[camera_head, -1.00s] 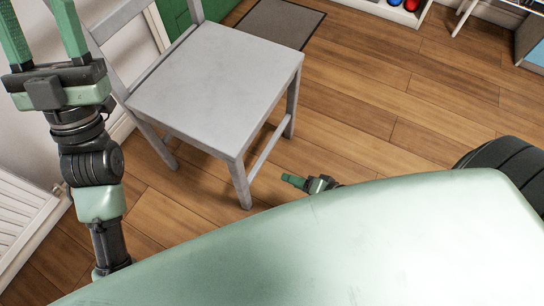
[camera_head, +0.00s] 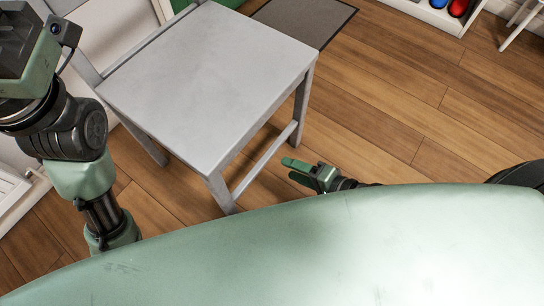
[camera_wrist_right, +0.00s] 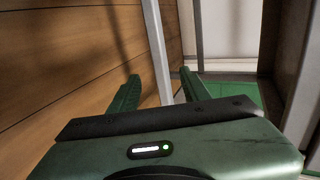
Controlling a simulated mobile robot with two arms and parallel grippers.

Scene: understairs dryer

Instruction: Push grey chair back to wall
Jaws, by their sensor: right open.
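The grey chair (camera_head: 210,85) stands upright at upper left in the head view, its backrest toward the white wall (camera_head: 100,30). My right gripper (camera_head: 290,170) is open and empty, low, just right of the chair's side rail and apart from its legs. In the right wrist view, its green fingers (camera_wrist_right: 160,90) are spread, and a grey chair leg (camera_wrist_right: 155,45) shows beyond and between them; the distance is unclear. My left gripper (camera_head: 30,60) is raised left of the chair; its fingers are out of the frame.
A dark mat (camera_head: 305,18) lies behind the chair. A white shelf (camera_head: 430,12) with red and blue items stands at the top. A white radiator (camera_head: 15,190) is at the left edge. The wooden floor (camera_head: 420,110) to the right is clear.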

